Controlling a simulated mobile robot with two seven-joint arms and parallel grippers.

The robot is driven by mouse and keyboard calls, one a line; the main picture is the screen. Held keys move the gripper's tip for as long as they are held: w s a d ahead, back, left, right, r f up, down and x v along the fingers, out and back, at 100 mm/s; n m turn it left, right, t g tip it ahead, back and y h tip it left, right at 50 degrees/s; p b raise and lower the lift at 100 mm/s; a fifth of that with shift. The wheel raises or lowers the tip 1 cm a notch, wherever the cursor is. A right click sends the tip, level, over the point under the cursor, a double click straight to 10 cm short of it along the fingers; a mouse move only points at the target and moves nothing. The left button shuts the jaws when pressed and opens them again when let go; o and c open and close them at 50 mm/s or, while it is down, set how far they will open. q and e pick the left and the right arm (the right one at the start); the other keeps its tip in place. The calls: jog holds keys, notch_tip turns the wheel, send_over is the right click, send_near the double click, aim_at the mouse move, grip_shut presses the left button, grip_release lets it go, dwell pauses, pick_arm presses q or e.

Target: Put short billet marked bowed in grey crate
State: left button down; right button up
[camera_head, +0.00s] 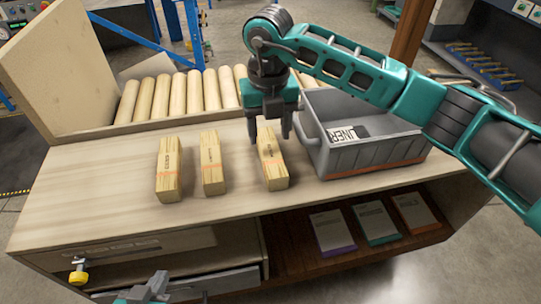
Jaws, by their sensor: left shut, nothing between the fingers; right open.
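Three short pale billets stand apart in a row on the bench: a left one (168,178), a middle one (212,170) and a right one (275,172). Each has dark lettering and an orange band near its front end. The lettering is too small to tell which reads bowed. My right gripper (269,136) is open, pointing down at the far end of the right billet, its fingers hiding part of it; contact is unclear. The grey crate (372,156) stands to its right. My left gripper (150,286) is shut and empty at the bottom edge, before the bench.
Round wooden rollers (178,96) lie behind the billets, beside an upright board (72,62). Coloured booklets (374,222) lie on the shelf below. A yellow-knobbed fitting (78,277) sticks out at the front left. The bench's left part is clear.

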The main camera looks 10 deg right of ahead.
aim_at(270, 150)
jog(key=f, duration=0.5)
jog(key=shift+d+f, duration=0.15)
jog(key=shift+d, duration=0.05)
jog(key=c, duration=1)
